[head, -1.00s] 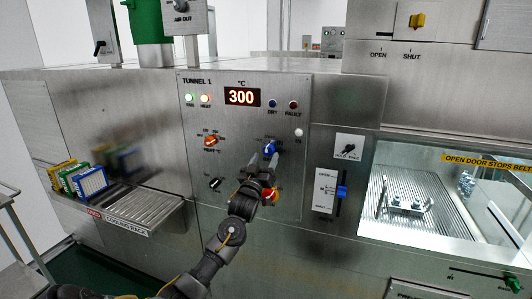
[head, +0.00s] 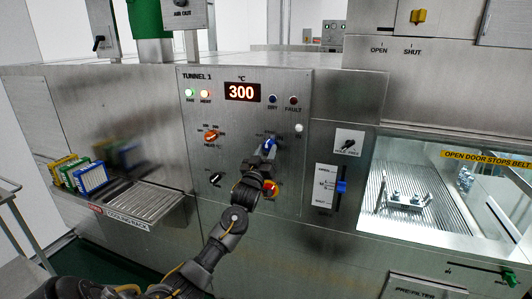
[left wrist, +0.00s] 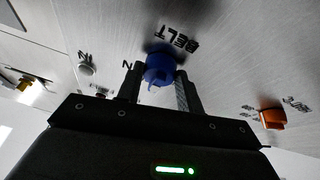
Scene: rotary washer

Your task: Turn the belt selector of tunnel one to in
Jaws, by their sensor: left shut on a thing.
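The belt selector (head: 269,144) is a blue knob on the tunnel one panel (head: 225,172), right of centre below the red 300 display. In the left wrist view the blue knob (left wrist: 160,69) sits between the two fingers, below the word BELT. My left gripper (head: 265,151) is shut on it from the front and below. The fingers also show in the left wrist view (left wrist: 160,84). The fingers hide part of the knob and its labels, so I cannot read which mark it points to. My right gripper is out of view.
On the same panel are an orange heat knob (head: 211,136), a black knob (head: 215,179) and a red-and-yellow control (head: 270,188) close below my gripper. A blue slider (head: 342,186) stands to the right. A cooling rack (head: 150,204) juts out at the left.

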